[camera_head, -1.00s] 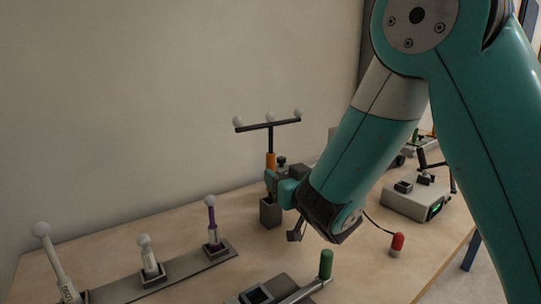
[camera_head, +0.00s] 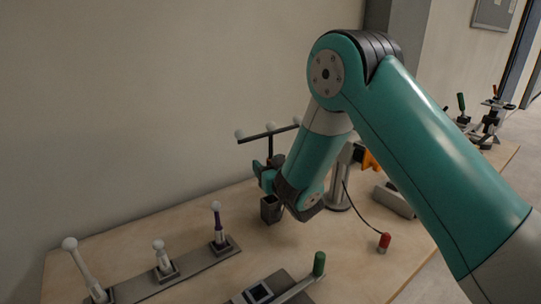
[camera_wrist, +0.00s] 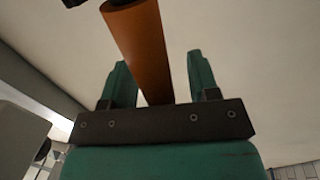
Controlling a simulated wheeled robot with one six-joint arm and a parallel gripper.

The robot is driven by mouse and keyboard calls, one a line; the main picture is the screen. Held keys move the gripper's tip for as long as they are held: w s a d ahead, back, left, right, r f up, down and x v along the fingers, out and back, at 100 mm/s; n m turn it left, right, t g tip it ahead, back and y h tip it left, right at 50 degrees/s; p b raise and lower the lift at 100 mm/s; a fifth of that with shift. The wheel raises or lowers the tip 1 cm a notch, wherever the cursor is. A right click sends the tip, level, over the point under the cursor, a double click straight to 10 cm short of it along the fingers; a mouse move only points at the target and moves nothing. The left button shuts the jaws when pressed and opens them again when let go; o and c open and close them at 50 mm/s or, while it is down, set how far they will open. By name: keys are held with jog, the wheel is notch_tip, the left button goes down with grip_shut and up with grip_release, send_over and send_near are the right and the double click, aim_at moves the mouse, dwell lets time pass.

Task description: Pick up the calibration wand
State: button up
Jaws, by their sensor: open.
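The calibration wand is a dark T-shaped bar (camera_head: 267,135) with white balls, standing upright in a dark square holder (camera_head: 271,209) on the table. Its orange handle (camera_wrist: 137,40) shows in the wrist view, between the two teal fingers of my gripper (camera_wrist: 158,62). The fingers are open, with a gap on each side of the handle. In the head view my gripper (camera_head: 262,172) is at the wand's shaft, just above the holder, and it hides the handle there.
Several white-balled sticks (camera_head: 217,222) stand in a grey rack (camera_head: 196,274) at the left. A green-topped lever (camera_head: 319,264) is in front, and a red-capped piece (camera_head: 384,242) stands to the right. A grey stand (camera_head: 340,192) is close behind my forearm. A wall lies behind the table.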

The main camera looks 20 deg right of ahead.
jog(key=shift+f, duration=0.1)
jog(key=shift+c, duration=0.4)
jog(key=c, duration=0.8)
jog(key=shift+c, duration=0.2)
notch_tip(320, 180, up, 29)
jog(key=p, duration=0.7)
jog(key=shift+p, duration=0.35)
